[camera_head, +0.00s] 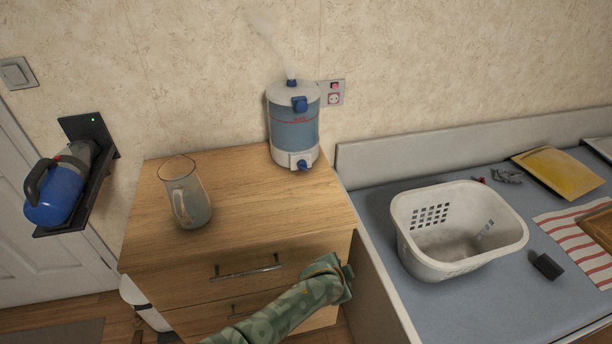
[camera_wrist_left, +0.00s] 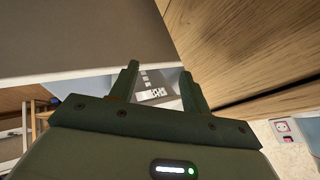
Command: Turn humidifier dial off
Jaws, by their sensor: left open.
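The humidifier (camera_head: 293,133) stands upright at the back right of the wooden dresser top, with a blue tank, white lid and white base. Faint mist rises from its top. A blue dial (camera_head: 302,165) is low on the front of its base; the dial's setting is too small to read. My left gripper (camera_head: 343,277) is in front of the dresser's right side, well below and apart from the humidifier. In the left wrist view, its two fingers (camera_wrist_left: 160,80) are apart with nothing between them. My right gripper is not in view.
A glass pitcher (camera_head: 186,200) stands on the left of the dresser top (camera_head: 245,205). A drawer handle (camera_head: 248,272) sticks out in front. A white basket (camera_head: 458,228) stands on the counter at right. A wall outlet (camera_head: 333,93) is beside the humidifier.

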